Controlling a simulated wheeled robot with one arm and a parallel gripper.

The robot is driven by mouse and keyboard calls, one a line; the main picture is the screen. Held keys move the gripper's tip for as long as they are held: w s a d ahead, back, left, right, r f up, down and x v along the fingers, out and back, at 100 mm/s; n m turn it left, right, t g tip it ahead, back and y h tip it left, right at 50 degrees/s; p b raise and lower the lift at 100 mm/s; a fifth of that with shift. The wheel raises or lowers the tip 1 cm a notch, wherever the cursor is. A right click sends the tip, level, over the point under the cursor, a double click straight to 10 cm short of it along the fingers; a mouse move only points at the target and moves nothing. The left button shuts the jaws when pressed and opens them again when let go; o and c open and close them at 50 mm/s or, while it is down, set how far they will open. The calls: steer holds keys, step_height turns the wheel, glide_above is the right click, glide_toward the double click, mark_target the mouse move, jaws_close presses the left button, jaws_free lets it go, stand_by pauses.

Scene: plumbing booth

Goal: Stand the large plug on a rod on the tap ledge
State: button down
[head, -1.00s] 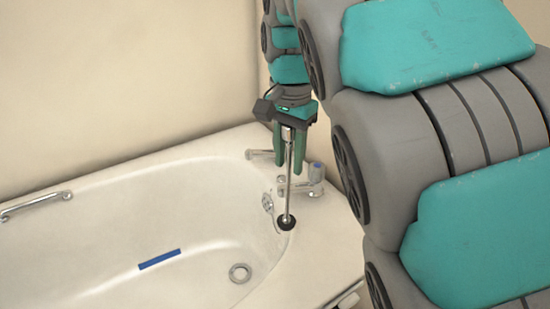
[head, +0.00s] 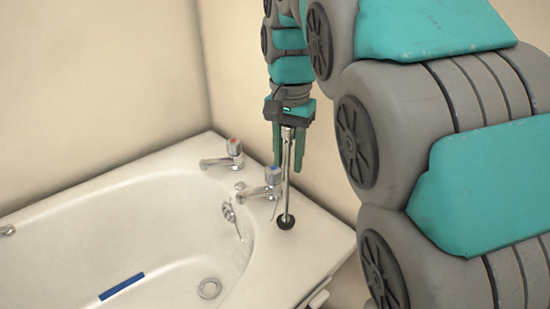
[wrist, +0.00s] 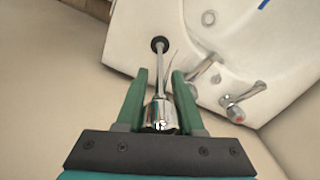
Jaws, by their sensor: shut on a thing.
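The large plug on a rod has a black round plug (head: 286,222) at its lower end, a thin metal rod and a wider chrome top. My gripper (head: 288,160) is shut on the chrome top (wrist: 161,114), and the rod hangs close to upright below it. In the head view the plug shows over the tap ledge (head: 310,240), right of the blue-marked tap (head: 262,190). I cannot tell whether it touches the ledge. In the wrist view the black plug (wrist: 159,44) is at the far end of the rod, against the white ledge.
The red-marked tap (head: 228,154) stands further back on the ledge. The bath (head: 120,235) lies to the left, with a drain (head: 209,288), an overflow fitting (head: 229,211) and a blue strip (head: 122,286) in it. Walls stand behind and to the right.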

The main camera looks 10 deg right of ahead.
steer(key=w+d+f+b, duration=0.1)
steer(key=d+f, duration=0.2)
steer(key=d, duration=0.4)
steer(key=shift+f, duration=0.25)
stand_by(0.4)
steer(key=shift+w+f, duration=0.1)
steer(key=shift+f, duration=0.1)
stand_by(0.9)
steer(key=shift+c, duration=2.2)
jaws_free()
steer(key=shift+r, duration=0.1)
